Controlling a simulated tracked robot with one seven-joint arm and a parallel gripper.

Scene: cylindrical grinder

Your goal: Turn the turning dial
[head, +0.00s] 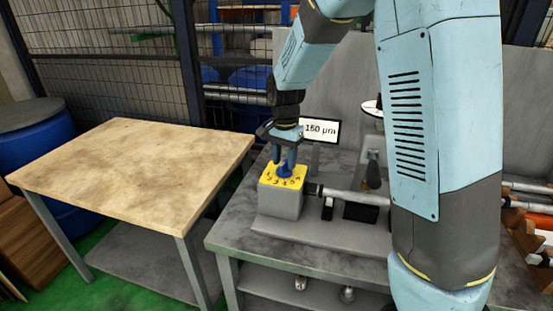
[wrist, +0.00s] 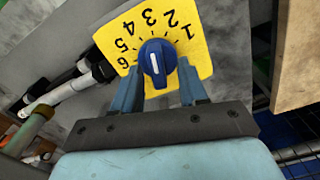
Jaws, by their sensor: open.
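The turning dial is a blue knob with a white line (wrist: 157,65), on a yellow plate (wrist: 203,48) numbered 1 to 6. In the wrist view the line runs nearly up and down the picture, its lower end toward my gripper. In the head view the dial (head: 284,172) sits on top of a grey box (head: 281,204). My gripper (wrist: 161,82) is open, with one finger on either side of the knob's near part. In the head view it points down over the dial (head: 284,160). I cannot tell whether the fingers touch the knob.
The grey box stands on a grey machine bench (head: 238,236), with a metal shaft (head: 350,195) to its right. A small display (head: 320,130) reading "150 µm" stands behind. A wooden-topped table (head: 130,170) at left has a bare top. A blue barrel (head: 38,150) stands beyond it.

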